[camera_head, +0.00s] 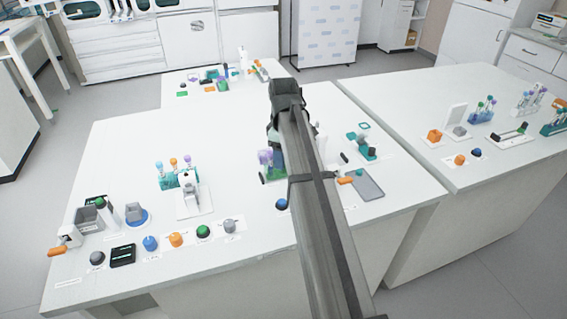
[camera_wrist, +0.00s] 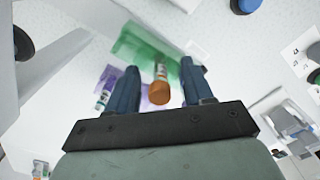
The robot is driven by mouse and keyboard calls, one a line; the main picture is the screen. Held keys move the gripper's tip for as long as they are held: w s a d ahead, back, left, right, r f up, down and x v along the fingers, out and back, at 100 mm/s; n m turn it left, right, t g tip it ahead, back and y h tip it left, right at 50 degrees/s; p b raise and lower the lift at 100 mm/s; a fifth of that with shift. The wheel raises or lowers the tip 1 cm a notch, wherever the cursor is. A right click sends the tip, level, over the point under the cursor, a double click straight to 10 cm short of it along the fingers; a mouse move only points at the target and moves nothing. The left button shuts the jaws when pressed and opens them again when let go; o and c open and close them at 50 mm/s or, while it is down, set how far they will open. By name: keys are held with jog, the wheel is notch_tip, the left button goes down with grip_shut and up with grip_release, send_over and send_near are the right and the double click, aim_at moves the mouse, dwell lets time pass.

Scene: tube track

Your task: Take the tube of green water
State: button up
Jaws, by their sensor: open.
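In the wrist view my gripper (camera_wrist: 160,82) is open, with its two dark blue fingers on either side of a tube with an orange-brown cap (camera_wrist: 159,92). A gap shows between the tube and each finger. The tube is seen from its cap end in front of a green rack (camera_wrist: 140,42). The colour of its liquid cannot be made out. Purple-capped tubes (camera_wrist: 106,82) show behind the left finger. In the head view a rack with purple-capped tubes (camera_head: 265,158) is partly behind my arm, and my gripper is hidden there.
A teal rack (camera_head: 168,182) with several capped tubes stands left of my arm, beside a white device (camera_head: 188,196). Coloured knobs (camera_head: 176,240) line the front left. A grey tray (camera_head: 367,187) lies to the right. More racks stand on the right table (camera_head: 415,95).

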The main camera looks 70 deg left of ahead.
jog(key=c, duration=0.9)
jog(key=shift+r, duration=0.1)
notch_tip(320, 180, up, 10)
jog(key=shift+f, duration=0.1)
dwell(0.4)
